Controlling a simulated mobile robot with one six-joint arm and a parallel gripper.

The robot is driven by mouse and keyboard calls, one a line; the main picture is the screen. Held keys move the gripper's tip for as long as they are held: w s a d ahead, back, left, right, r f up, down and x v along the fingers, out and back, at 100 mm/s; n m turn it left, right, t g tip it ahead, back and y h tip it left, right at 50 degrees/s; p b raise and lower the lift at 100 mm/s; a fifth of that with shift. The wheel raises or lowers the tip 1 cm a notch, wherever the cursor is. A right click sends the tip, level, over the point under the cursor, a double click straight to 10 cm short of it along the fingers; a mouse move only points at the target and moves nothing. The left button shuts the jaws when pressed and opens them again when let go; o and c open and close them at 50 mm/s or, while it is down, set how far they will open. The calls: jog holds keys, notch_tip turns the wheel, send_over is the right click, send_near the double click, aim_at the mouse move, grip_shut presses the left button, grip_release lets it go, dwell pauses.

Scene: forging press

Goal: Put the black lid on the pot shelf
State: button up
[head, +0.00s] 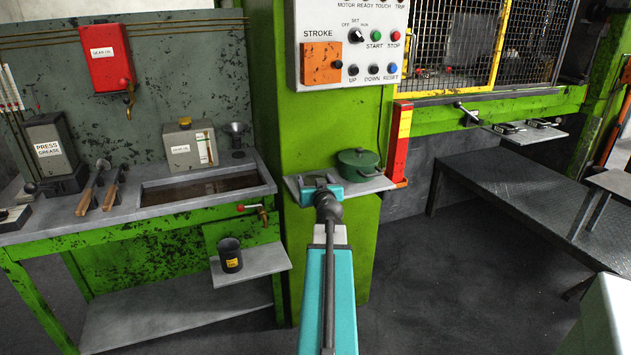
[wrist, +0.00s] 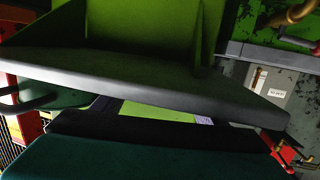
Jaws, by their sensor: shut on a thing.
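The pot shelf (head: 292,184) is a small grey ledge on the green press column. Its front edge (wrist: 150,84) crosses the wrist view, which is upside down. A dark green pot (head: 359,166) with a knobbed cover stands on its right part, and it also shows at the left of the wrist view (wrist: 62,99). My teal gripper (head: 322,186) is at the shelf's left part, left of the pot. It is shut on a small dark thing, taken as the black lid, mostly hidden by the jaws. I cannot tell whether it touches the shelf.
A red and yellow post (head: 399,143) stands right of the pot. The control panel (head: 350,45) hangs above the shelf. At left is a bench with a sink (head: 205,190), and a black mug (head: 230,255) stands on a lower ledge.

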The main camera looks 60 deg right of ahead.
jog(key=shift+a+f+b, duration=0.15)
jog(key=shift+f+b, duration=0.55)
jog(key=shift+b, duration=0.1)
jog(key=o, duration=1.1)
jog(key=shift+s, duration=0.1)
jog(key=shift+c, duration=0.2)
jog(key=shift+r, duration=0.1)
jog(key=shift+r+p, duration=0.5)
jog(key=shift+p, duration=0.45)
jog(key=shift+b+v, duration=0.4)
jog(key=shift+v, duration=1.85)
jog(key=shift+s+a+b, duration=0.15)
jog(key=shift+b, duration=0.3)
jog(key=shift+a+b, duration=0.1)
jog(key=shift+b, duration=0.55)
jog(key=s+a+b, duration=0.1)
jog(key=b, duration=0.3)
jog(key=shift+r, duration=0.15)
